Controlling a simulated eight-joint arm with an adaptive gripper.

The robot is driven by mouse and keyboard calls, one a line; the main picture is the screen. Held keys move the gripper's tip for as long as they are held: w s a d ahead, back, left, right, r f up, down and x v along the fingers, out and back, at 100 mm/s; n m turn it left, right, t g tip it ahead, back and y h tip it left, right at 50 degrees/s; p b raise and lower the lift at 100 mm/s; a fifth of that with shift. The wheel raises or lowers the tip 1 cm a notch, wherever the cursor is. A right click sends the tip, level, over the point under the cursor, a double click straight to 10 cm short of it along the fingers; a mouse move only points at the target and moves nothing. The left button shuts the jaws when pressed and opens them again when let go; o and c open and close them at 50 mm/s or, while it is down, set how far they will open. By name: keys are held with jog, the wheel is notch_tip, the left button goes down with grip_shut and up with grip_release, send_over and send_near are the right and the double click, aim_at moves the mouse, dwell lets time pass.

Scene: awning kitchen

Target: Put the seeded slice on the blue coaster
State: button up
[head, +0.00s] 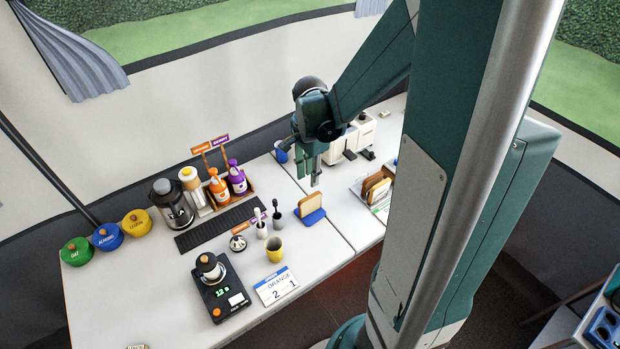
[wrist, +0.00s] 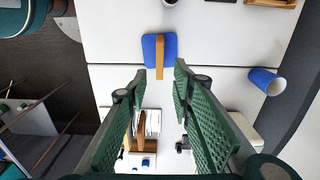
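A tan bread slice (head: 308,204) with a brown crust stands on edge on the blue coaster (head: 315,218). Seeds cannot be made out on it. In the wrist view the slice (wrist: 160,62) shows as a narrow upright strip over the coaster (wrist: 149,48). My gripper (head: 309,180) points down above the counter, behind the coaster in the head view. In the wrist view my gripper (wrist: 159,72) is open, its fingers wide apart with nothing between the tips. The slice is apart from the fingers.
A rack with brown slices (head: 375,186) stands to the right; these slices also show low in the wrist view (wrist: 140,135). A blue cup (wrist: 264,80) stands nearby. A yellow cup (head: 275,250), scale (head: 220,289) and bottles (head: 219,187) are to the left.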

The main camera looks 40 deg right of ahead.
jog(key=shift+r, duration=0.25)
dwell(0.6)
jog(key=s+a+r+n+t, duration=0.3)
jog(key=s+a+r+n, duration=0.2)
jog(key=a+r+n, duration=0.4)
jog(key=s+a+r+n+t, duration=0.4)
jog(key=s+a+r+n, duration=0.2)
jog(key=a+r+n, duration=0.3)
jog(key=shift+r, duration=0.4)
jog(key=shift+s+f, duration=0.1)
dwell(1.6)
